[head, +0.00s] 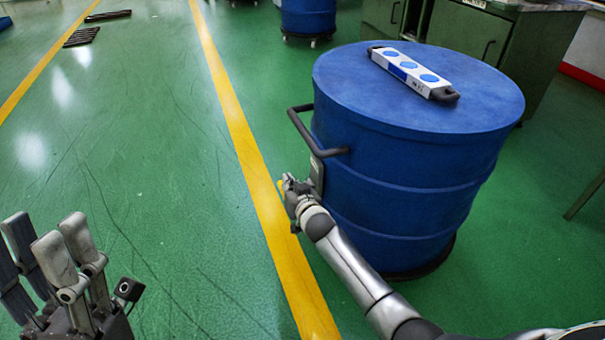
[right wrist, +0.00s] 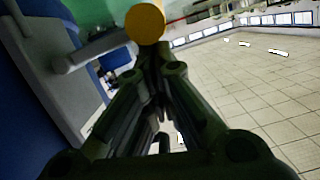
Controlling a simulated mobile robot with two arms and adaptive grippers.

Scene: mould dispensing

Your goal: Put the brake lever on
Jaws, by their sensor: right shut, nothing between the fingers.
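A grey lever arm (right wrist: 92,48) with a round yellow end (right wrist: 145,23) shows in the right wrist view; it looks like the brake lever. It stands out from a grey plate on the blue drum (head: 410,185). In the head view the plate (head: 317,172) is on the drum's side, below the handle. My right gripper (head: 286,186) is shut and empty beside this plate. In the right wrist view its fingertips (right wrist: 155,48) are close to the yellow end; I cannot tell if they touch. My left gripper (head: 45,228) is open and empty at the lower left.
A dark bar handle (head: 318,135) sticks out above my right gripper. A white case with blue circles (head: 412,72) lies on the drum. A green cabinet (head: 470,35) stands behind. The green floor (head: 150,150) at left is mostly clear.

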